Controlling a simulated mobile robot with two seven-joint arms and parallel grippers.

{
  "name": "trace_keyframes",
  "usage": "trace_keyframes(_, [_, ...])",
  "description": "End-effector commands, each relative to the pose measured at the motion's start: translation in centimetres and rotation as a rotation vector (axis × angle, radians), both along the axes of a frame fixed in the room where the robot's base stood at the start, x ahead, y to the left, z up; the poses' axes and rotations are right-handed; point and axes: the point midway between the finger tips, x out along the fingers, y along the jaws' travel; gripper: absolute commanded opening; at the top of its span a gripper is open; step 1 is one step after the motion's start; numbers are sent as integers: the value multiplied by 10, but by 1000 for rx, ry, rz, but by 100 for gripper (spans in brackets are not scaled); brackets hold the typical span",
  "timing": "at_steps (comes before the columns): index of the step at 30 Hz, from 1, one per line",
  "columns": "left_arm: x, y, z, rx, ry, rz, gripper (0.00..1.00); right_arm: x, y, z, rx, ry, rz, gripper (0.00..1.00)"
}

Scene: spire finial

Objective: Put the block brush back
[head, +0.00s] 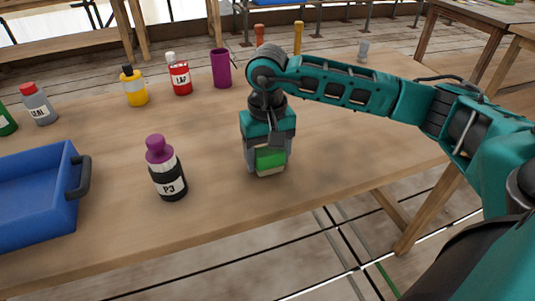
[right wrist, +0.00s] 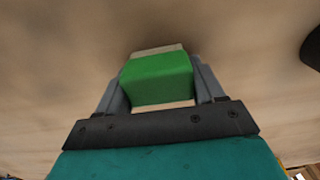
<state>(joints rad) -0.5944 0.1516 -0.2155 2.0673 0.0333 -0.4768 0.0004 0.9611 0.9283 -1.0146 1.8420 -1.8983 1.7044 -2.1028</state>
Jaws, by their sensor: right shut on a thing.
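The block brush (head: 270,159) is a green block with a pale beige layer along its lower edge. My right gripper (head: 268,166) points down over the table and is shut on it. In the right wrist view the green brush (right wrist: 157,78) sits between the two grey fingers, with a pale strip showing on its far and near sides. The brush is at or just above the tabletop; I cannot tell if it touches. My left gripper is not in view.
A black bottle marked P3 with a purple top (head: 167,170) stands left of the brush. A blue tray (head: 72,205) lies at the left. A purple cup (head: 221,68), a red bottle (head: 180,77) and a yellow bottle (head: 134,88) stand behind. The wooden table (head: 215,205) is clear in front.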

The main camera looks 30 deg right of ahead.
Motion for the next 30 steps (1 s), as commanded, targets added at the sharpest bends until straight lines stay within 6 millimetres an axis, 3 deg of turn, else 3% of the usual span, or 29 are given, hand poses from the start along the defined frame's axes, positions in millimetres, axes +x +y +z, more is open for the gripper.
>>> trace_keyframes(2, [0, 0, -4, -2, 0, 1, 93, 0, 0, -4, 0, 0, 0, 43])
trace_keyframes(3, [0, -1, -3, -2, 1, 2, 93, 0, 0, -3, 0, 0, 0, 69])
trace_keyframes(10, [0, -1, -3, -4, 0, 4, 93, 0, 0, -2, 0, 0, 0, 92])
trace_keyframes(21, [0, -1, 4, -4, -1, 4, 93, 0, 0, 5, 0, -1, 0, 93])
trace_keyframes(30, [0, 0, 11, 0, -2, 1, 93, 1, 0, 65, 1, -5, 0, 93])
